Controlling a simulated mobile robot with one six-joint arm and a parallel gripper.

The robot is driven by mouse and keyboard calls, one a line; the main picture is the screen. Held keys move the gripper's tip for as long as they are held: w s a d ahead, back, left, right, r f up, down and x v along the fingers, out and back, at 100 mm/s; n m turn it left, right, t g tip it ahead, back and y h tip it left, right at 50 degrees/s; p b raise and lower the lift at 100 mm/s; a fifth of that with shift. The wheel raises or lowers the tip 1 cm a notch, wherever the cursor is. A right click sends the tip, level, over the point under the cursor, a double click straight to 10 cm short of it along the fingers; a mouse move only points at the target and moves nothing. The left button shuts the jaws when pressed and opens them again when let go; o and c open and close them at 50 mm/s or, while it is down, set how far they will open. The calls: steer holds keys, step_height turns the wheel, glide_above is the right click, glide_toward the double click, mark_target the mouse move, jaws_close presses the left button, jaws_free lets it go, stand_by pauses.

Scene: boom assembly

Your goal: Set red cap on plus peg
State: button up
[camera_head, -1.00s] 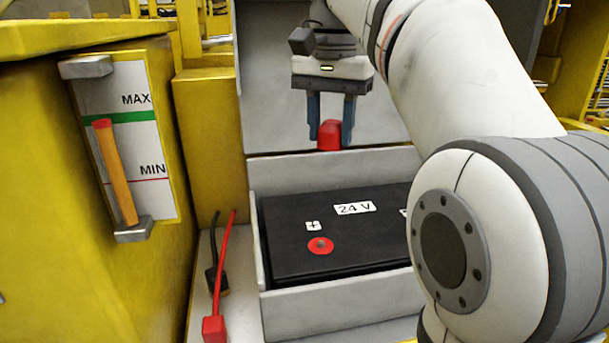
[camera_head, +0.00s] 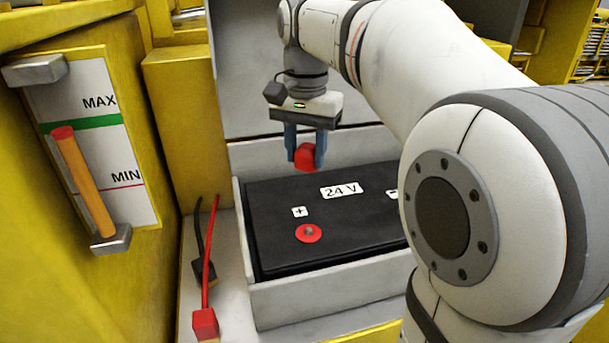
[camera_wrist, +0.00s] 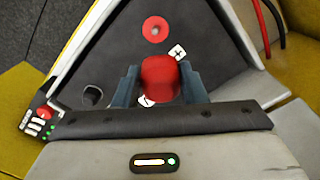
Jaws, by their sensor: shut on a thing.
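My gripper (camera_head: 305,153) is shut on the red cap (camera_head: 306,157), which is held between its blue-grey fingers above the far part of the battery. The cap also shows in the wrist view (camera_wrist: 159,78) between the fingers. The plus peg (camera_head: 309,232) is a small grey stud in a red ring on the black battery top, beside a "+" label (camera_head: 300,211). In the head view the cap is above and beyond the peg, apart from it. In the wrist view the peg (camera_wrist: 155,29) shows uncovered beyond the cap.
The black 24 V battery (camera_head: 290,258) sits in a grey tray (camera_head: 300,306). A red cable connector (camera_head: 206,323) and a black one (camera_head: 205,270) lie left of the tray. A yellow housing with a MAX/MIN gauge (camera_head: 100,150) stands at left. My arm covers the battery's right end.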

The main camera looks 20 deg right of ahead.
steer(key=p, duration=0.1)
glide_toward(307, 234)
steer(key=shift+f+b, duration=1.9)
steer(key=shift+b, duration=0.4)
steer(key=shift+f, duration=0.2)
steer(key=shift+f+b, duration=0.25)
steer(key=shift+b, duration=0.05)
steer(key=shift+f+b, duration=0.65)
steer(key=shift+f, duration=0.4)
stand_by(0.5)
steer(key=o, duration=1.1)
steer(key=shift+c, duration=0.2)
steer(key=shift+r, duration=0.1)
step_height(307, 234, up, 8)
steer(key=shift+f, duration=0.2)
